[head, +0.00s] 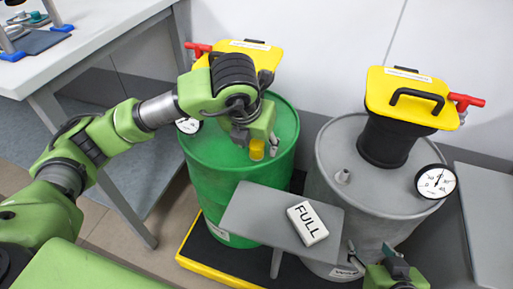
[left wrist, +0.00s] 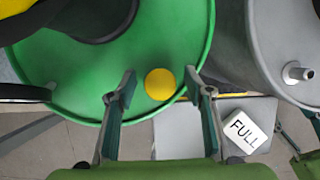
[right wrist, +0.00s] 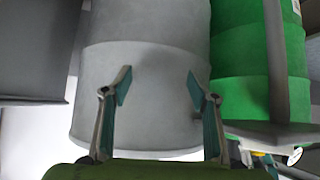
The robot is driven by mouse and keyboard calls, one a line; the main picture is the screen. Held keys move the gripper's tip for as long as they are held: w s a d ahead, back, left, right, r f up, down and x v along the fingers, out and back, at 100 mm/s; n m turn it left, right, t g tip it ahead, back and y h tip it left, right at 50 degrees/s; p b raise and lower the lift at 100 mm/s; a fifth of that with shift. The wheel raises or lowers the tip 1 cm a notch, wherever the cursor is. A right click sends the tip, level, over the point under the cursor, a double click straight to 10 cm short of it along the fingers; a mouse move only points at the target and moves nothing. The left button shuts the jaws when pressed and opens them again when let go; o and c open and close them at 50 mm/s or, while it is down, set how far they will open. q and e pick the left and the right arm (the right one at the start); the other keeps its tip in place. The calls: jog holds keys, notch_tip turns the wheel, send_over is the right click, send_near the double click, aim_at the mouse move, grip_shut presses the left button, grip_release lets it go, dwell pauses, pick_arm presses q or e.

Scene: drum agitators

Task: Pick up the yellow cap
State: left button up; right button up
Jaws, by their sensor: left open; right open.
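The yellow cap (left wrist: 159,84) is on top of the green drum (left wrist: 60,65), near its rim. In the left wrist view it lies between the fingers of my left gripper (left wrist: 158,88), which are open and apart from it. In the head view the yellow cap (head: 257,149) is partly hidden by my left gripper (head: 262,146), which is over the front of the green drum's lid. My right gripper (head: 392,265) is open and empty, low in front of the grey drum (head: 330,180). In the right wrist view my right gripper (right wrist: 158,90) faces the grey drum's side.
A small grey shelf (head: 245,220) with a white FULL block (head: 307,223) stands before the drums. Yellow agitators with black handles sit on both drums. A dial gauge (head: 436,181) and an open metal spout (head: 342,177) stand on the grey drum. A white table (head: 100,30) is at left.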

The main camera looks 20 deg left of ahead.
pick_arm(q)
jog(key=c, duration=0.9)
